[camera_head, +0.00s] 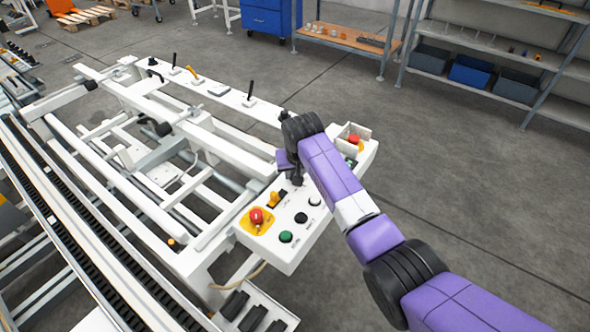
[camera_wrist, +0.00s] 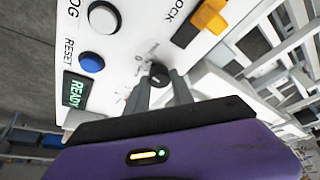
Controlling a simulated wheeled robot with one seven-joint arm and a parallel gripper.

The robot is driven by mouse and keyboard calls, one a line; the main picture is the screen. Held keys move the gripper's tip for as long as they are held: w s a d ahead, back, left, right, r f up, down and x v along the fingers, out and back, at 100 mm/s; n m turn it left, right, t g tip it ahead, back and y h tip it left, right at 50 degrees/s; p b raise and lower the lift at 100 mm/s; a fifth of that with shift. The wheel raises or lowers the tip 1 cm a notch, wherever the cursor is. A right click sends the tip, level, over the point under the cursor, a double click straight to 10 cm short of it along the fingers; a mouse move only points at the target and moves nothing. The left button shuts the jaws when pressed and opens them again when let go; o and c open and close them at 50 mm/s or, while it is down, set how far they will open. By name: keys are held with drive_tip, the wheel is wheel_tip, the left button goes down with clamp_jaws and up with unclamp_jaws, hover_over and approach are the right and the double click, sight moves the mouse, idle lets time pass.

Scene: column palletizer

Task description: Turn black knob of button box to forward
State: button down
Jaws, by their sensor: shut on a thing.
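The white button box (camera_head: 318,213) stands at the near end of the white machine frame in the head view, with its top panel facing up. In the wrist view the black knob (camera_wrist: 158,70) sits on the white panel (camera_wrist: 132,47). My gripper (camera_wrist: 160,82) has its two grey fingers on either side of the knob, shut on it. In the head view my purple arm reaches over the box and my gripper (camera_head: 297,180) comes down on the panel's middle; the knob is hidden there. The markings around the knob are too small to read.
Near the knob are a yellow selector (camera_wrist: 209,17), a white button (camera_wrist: 104,16), a blue reset button (camera_wrist: 90,62) and a green READY display (camera_wrist: 77,89). A red emergency stop (camera_head: 257,215) and a green button (camera_head: 286,237) sit at the box's near end. Open floor lies right.

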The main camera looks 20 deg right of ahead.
sight(290, 189)
drive_tip(key=m, duration=0.2)
drive_tip(key=m+h, duration=0.1)
drive_tip(key=m, duration=0.1)
drive_tip(key=shift+a+h, duration=0.15)
drive_tip(key=shift+h, duration=0.15)
drive_tip(key=shift+w+m+g+h+b, duration=0.1)
drive_tip(key=shift+m+g+h+b, duration=0.35)
drive_tip(key=shift+m, duration=0.85)
drive_tip(key=c, duration=1.1)
unclamp_jaws()
drive_tip(key=v, duration=0.8)
drive_tip(key=shift+w, duration=0.1)
